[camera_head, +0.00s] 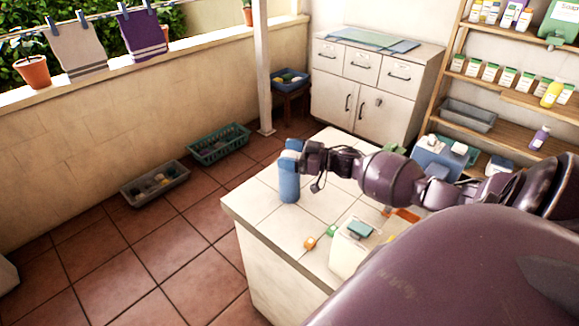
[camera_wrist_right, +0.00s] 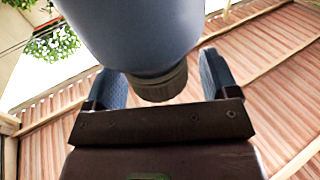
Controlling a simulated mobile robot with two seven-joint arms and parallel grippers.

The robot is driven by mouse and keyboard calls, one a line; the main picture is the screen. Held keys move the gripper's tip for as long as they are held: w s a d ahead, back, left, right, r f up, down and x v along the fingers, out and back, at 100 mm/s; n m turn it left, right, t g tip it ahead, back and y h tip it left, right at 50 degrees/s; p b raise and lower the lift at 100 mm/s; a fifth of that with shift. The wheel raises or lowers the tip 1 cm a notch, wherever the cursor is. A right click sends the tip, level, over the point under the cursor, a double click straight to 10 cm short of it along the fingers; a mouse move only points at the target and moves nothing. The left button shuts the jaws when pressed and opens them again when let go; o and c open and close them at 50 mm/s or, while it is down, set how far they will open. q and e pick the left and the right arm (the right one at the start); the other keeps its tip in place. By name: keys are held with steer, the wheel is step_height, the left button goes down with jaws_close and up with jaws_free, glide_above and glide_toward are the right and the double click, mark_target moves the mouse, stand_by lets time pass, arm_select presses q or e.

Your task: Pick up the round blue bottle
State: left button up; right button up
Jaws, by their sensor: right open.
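The round blue bottle (camera_head: 288,185) stands upright near the left end of the tiled counter. My right gripper (camera_head: 291,152) reaches in from the right at the height of its upper part. In the right wrist view the bottle (camera_wrist_right: 140,32) looms large at the top, with its dark cap (camera_wrist_right: 162,85) showing between the two blue-grey fingers. The right gripper (camera_wrist_right: 162,84) is open, with a finger on each side of the cap and visible gaps. Whether either finger touches the bottle cannot be told. My left gripper is not in view.
The tiled counter (camera_head: 262,205) has a white box (camera_head: 350,252) and small orange-and-green items (camera_head: 311,242) toward the front. Free counter lies just right of the bottle. Baskets (camera_head: 218,143) rest on the floor at left.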

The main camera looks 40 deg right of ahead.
steer(key=shift+c, duration=1.1)
jaws_close()
steer(key=shift+w, duration=0.1)
